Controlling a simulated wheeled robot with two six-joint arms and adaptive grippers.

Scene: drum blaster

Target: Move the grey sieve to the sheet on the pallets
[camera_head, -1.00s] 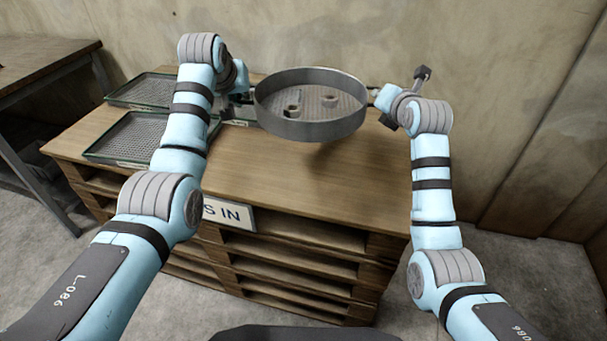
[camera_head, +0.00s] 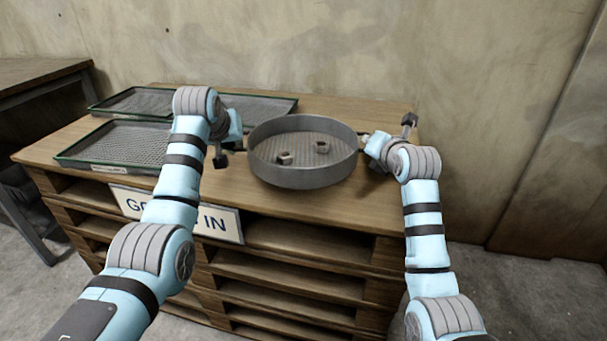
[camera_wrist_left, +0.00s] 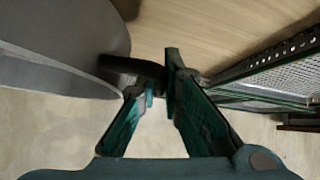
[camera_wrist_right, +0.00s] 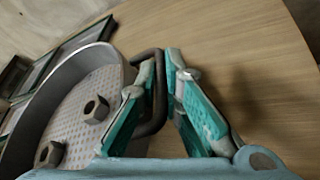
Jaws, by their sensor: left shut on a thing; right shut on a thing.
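The grey sieve (camera_head: 303,176) is a round, high-walled pan with a perforated floor, held level between my two grippers over the wooden sheet (camera_head: 300,216) on the pallets. I cannot tell whether its base touches the sheet. Two hex nuts lie in it, one nut (camera_head: 285,158) left of the other nut (camera_head: 322,147). My left gripper (camera_head: 236,146) is shut on the sieve's left handle, a dark loop that shows in the left wrist view (camera_wrist_left: 130,68). My right gripper (camera_wrist_right: 163,82) is shut on the right handle (camera_wrist_right: 150,118). In the head view the right fingers are mostly hidden.
Green-rimmed mesh trays stand left and behind: a front tray (camera_head: 66,158), a back-left tray (camera_head: 97,107) and one behind the sieve (camera_head: 293,104). A "GOODS IN" sign (camera_head: 228,237) is on the pallet front. Bare sheet lies in front of the sieve. A wall (camera_head: 330,45) stands behind.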

